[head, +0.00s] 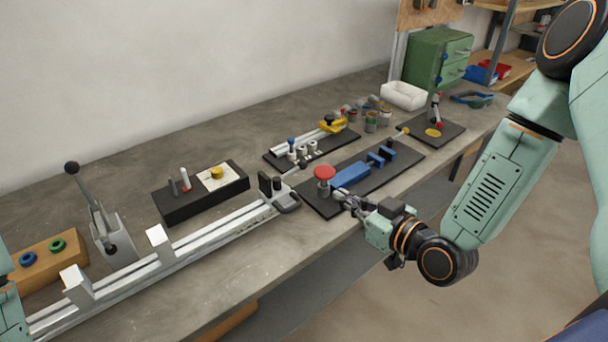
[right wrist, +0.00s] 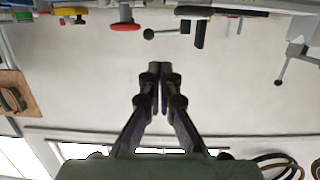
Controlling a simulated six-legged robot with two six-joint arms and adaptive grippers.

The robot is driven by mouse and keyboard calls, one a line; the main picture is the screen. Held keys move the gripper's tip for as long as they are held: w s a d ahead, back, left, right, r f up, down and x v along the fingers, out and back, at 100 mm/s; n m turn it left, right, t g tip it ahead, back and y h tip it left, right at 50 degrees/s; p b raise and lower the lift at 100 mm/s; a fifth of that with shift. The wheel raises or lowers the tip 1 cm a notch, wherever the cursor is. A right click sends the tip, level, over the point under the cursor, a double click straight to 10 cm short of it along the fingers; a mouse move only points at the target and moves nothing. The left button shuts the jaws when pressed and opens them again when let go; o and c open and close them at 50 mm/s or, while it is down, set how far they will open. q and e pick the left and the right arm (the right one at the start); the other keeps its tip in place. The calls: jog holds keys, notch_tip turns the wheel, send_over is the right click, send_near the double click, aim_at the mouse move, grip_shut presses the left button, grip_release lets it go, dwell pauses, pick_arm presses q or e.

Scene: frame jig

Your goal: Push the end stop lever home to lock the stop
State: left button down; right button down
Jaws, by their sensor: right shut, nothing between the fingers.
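The end stop (head: 281,193) is a dark and grey block at the right end of the aluminium rail (head: 215,238). Its lever (head: 291,170) is a short rod with a dark ball end, sticking out up and to the right. In the right wrist view the lever's black ball (right wrist: 148,34) and rod stand out to the left of the end stop (right wrist: 201,32). My right gripper (head: 343,197) is shut and empty, right of the end stop and apart from the lever, near the red knob. Its closed fingertips (right wrist: 162,70) show in the right wrist view. My left gripper is out of view.
A red round knob (head: 325,172) stands beside my right gripper on a dark plate with a blue block (head: 351,175). A black box (head: 202,194) lies behind the rail. A tall grey lever (head: 88,184) stands at the left. Bare bench lies in front of the end stop.

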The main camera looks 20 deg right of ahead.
aim_at(295, 171)
jog(key=shift+w, duration=0.1)
